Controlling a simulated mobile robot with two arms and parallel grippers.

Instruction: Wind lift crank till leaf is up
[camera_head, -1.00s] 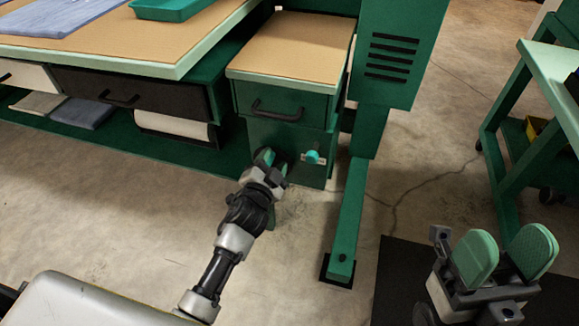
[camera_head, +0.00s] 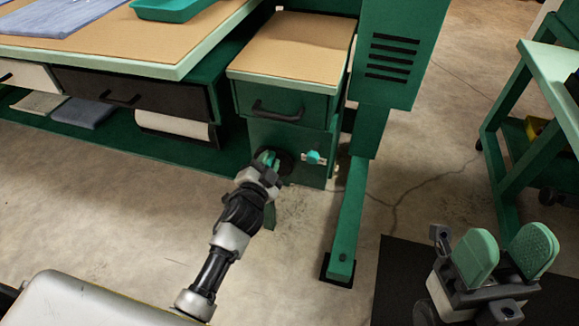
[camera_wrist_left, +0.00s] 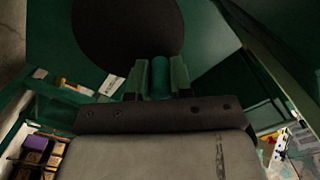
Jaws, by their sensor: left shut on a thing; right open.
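The lift crank shows as a black disc (camera_head: 286,163) low on the front of the green cabinet, and it also shows in the left wrist view (camera_wrist_left: 125,35). My left gripper (camera_head: 267,160) is shut on the crank's teal handle (camera_wrist_left: 160,75), at the disc's left side in the head view. The handle is mostly hidden by the fingers. The leaf (camera_head: 295,45), a tan board with a pale green edge, tops the cabinet beside the main bench and appears slightly lower than it. My right gripper (camera_head: 506,258) is open and empty, far from the crank.
A teal knob on a pale plate (camera_head: 314,157) sits just right of the crank. A drawer with a black handle (camera_head: 277,113) is above it. The main bench (camera_head: 180,70) is at left. A green post and foot (camera_head: 346,225) stand at right, with open concrete floor around.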

